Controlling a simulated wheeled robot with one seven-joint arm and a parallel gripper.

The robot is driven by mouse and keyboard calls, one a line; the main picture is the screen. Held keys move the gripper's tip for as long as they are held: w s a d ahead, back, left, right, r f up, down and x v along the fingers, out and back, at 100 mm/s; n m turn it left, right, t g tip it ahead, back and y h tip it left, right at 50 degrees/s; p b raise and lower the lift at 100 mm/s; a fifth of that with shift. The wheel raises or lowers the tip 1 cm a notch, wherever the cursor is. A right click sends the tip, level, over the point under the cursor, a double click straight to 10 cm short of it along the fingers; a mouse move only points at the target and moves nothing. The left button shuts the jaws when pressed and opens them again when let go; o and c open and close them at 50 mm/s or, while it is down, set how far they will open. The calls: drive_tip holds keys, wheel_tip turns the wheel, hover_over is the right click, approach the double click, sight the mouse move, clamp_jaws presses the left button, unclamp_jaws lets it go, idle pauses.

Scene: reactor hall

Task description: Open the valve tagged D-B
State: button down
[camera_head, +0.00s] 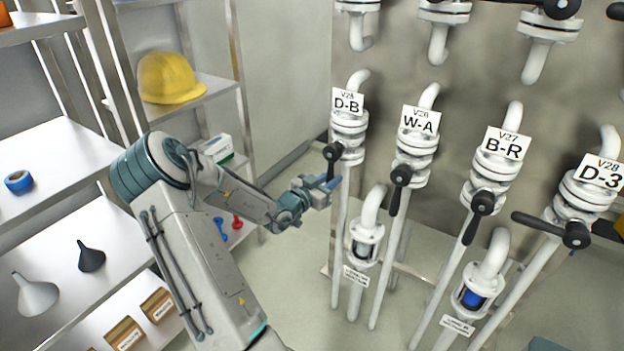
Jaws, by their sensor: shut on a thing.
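The valve tagged D-B (348,126) is a white flanged valve on a vertical white pipe, left of the other valves in its row. Its white tag (347,102) reads V25 D-B. Its black lever (331,164) hangs down from a round hub on the valve's front left. My gripper (331,183) is at the lower end of this lever, shut on it. The fingers hide the lever's tip.
Valves W-A (417,146) and B-R (497,172) stand to the right with levers down. Valve D-3 (587,190) has its lever pointing left. Sight glasses (365,240) sit below. Shelves with a yellow helmet (170,78) stand at left.

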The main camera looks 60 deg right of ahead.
drive_tip(key=shift+s+f, duration=0.15)
drive_tip(key=shift+s, duration=0.1)
drive_tip(key=c, duration=1.3)
unclamp_jaws()
drive_tip(key=shift+w+a, duration=0.15)
drive_tip(key=shift+a, duration=0.15)
drive_tip(key=a, duration=0.4)
drive_tip(key=w+a, duration=0.1)
drive_tip(key=a, duration=0.3)
drive_tip(key=w+a, duration=0.1)
drive_tip(key=a, duration=0.4)
drive_tip(key=shift+w+p, duration=0.2)
drive_tip(key=shift+p, duration=0.1)
